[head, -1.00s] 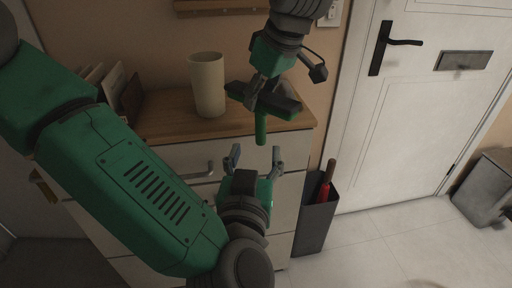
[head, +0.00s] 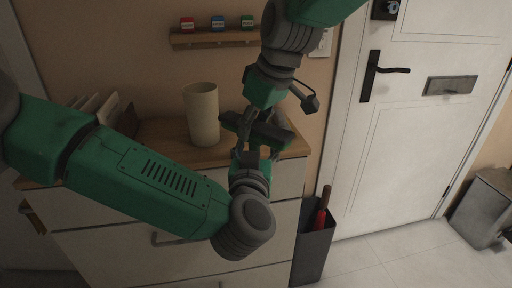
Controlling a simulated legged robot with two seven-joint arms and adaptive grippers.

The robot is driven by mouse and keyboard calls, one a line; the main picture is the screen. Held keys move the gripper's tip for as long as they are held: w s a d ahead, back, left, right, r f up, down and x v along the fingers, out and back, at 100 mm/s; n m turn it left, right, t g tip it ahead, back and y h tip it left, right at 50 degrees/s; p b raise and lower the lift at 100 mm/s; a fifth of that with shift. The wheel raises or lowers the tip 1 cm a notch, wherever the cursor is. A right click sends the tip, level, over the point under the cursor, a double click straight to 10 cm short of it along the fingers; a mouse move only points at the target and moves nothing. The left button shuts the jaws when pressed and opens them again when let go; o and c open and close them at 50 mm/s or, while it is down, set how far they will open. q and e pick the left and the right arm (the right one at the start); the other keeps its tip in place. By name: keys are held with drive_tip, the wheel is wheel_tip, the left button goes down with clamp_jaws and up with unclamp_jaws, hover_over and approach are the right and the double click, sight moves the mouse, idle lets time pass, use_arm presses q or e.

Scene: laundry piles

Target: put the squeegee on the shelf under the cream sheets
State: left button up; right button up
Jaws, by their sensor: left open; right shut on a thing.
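My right gripper (head: 257,124) comes down from the top and is shut on a dark green bar-like thing, apparently the squeegee (head: 270,136). It holds it above the right front edge of the wooden cabinet top. My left gripper (head: 254,156) points up from below, open, with its fingers right beneath the bar. Whether they surround or touch the lower part is hard to tell because the grippers overlap. No cream sheets can be made out in view. A small wooden wall shelf (head: 194,42) holds red, blue and green little boxes.
A tall cream cup (head: 202,114) stands on the cabinet top (head: 163,130), close left of my grippers. Upright cards or envelopes (head: 100,109) stand at the left. A white door (head: 413,140) is at the right.

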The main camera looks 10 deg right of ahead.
use_arm(q)
clamp_jaws()
use_arm(e)
drive_tip(key=o, duration=1.3)
drive_tip(key=shift+o, duration=0.2)
drive_tip(key=shift+r, duration=0.1)
